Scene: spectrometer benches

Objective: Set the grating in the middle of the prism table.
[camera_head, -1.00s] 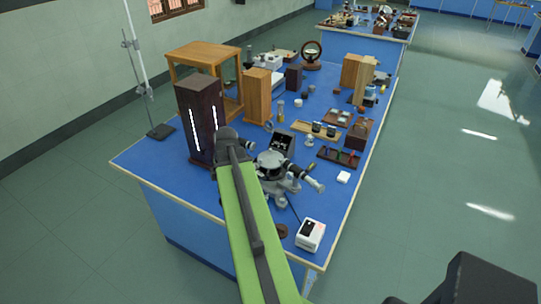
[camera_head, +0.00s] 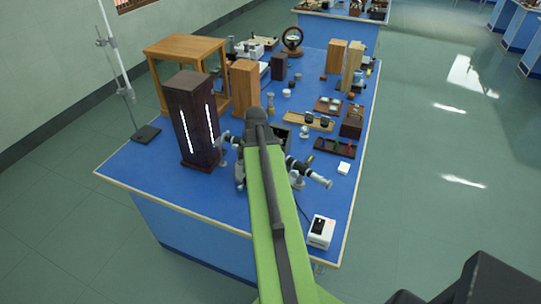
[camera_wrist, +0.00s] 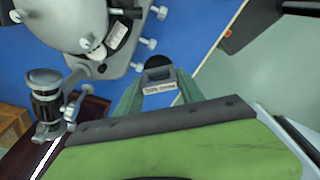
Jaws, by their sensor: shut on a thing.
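In the wrist view, my gripper (camera_wrist: 158,95) is shut on the grating (camera_wrist: 160,87), a small dark-framed piece with a pale printed label, and holds it over blue bench top. The grey spectrometer (camera_wrist: 105,68) is at the upper left of that view, apart from the grating. Its round grey top (camera_wrist: 55,18), which looks like the prism table, is cut off by the top edge. In the head view, my green arm covers the middle of the spectrometer; its telescope (camera_head: 312,173) shows to the right. My gripper is hidden there behind the arm.
A dark lamp housing (camera_head: 190,125) with bright slits stands just left of the spectrometer. A white box (camera_head: 320,232) sits near the bench's front right corner. Wooden blocks, a wooden frame (camera_head: 183,48) and small trays fill the back. The blue bench (camera_head: 150,180) is bare at the front left.

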